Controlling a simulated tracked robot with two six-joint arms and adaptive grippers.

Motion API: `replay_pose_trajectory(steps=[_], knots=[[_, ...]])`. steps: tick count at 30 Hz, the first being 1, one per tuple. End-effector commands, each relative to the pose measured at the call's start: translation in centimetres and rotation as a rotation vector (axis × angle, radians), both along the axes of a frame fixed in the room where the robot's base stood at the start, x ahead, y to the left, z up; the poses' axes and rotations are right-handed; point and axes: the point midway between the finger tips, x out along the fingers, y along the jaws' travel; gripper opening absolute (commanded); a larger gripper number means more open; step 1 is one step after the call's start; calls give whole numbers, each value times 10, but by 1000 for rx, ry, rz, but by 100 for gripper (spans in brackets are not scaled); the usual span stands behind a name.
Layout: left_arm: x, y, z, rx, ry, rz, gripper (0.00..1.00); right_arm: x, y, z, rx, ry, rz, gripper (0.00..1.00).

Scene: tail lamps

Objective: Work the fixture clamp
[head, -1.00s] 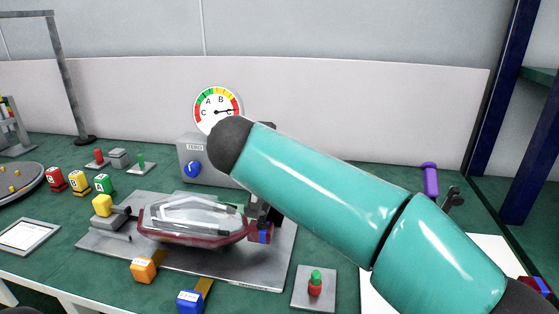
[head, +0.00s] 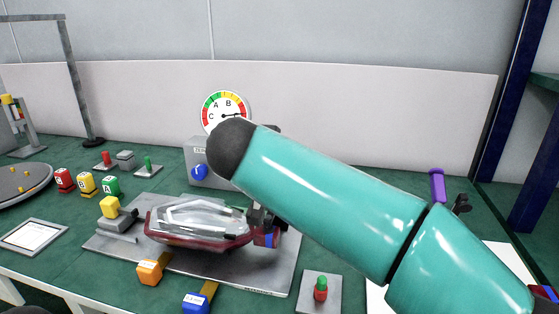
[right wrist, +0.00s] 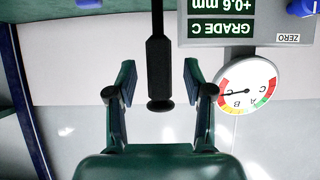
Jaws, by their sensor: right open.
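The fixture plate (head: 270,270) lies on the green table and bears a clear tail lamp with a dark red rim (head: 200,224). At its left end stands a grey block with a yellow knob (head: 109,206). An orange block (head: 149,272) and a blue block (head: 196,302) sit on bars at its front edge. My left gripper is out of view.
A grey box with a blue knob (head: 199,172) and a round dial (head: 226,110) stand behind the fixture. The readout (right wrist: 222,20) shows GRADE C, +0.6 mm. A red-green button plate (head: 320,292) is at the front. Red, yellow and green blocks (head: 87,184) stand left.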

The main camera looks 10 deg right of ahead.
Motion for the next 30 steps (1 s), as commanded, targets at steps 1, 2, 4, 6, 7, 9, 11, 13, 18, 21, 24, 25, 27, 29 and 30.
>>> replay_pose_trajectory(steps=[1, 2, 4, 6, 7, 9, 11, 13, 18, 21, 24, 25, 27, 29, 30], knots=[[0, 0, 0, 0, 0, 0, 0, -9, 3, 6, 2, -3, 2, 52], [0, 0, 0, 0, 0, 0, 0, -13, 5, 9, 1, -3, 3, 52], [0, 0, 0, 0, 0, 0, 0, -25, 10, 16, 1, -3, 3, 52], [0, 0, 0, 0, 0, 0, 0, -37, 14, 22, 2, -2, 3, 52], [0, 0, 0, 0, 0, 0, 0, -42, 16, 25, 2, -2, 4, 52], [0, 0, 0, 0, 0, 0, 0, -53, 20, 31, 2, -1, 3, 52], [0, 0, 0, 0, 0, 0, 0, -61, 23, 36, 2, 0, 3, 52], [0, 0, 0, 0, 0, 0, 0, -69, 25, 40, 1, 1, 2, 52], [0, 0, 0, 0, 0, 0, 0, -79, 28, 46, 1, 2, 0, 52], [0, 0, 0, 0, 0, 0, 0, -81, 29, 47, 1, 3, 0, 52], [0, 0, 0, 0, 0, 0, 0, -80, 29, 47, 1, 3, 0, 52], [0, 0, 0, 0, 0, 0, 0, -80, 29, 47, 1, 3, 0, 52], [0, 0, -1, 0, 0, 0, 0, -80, 29, 47, 1, 2, 0, 52], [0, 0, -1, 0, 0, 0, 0, -80, 29, 47, 1, 2, 0, 52], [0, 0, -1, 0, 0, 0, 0, -80, 29, 47, 1, 2, 0, 52]])
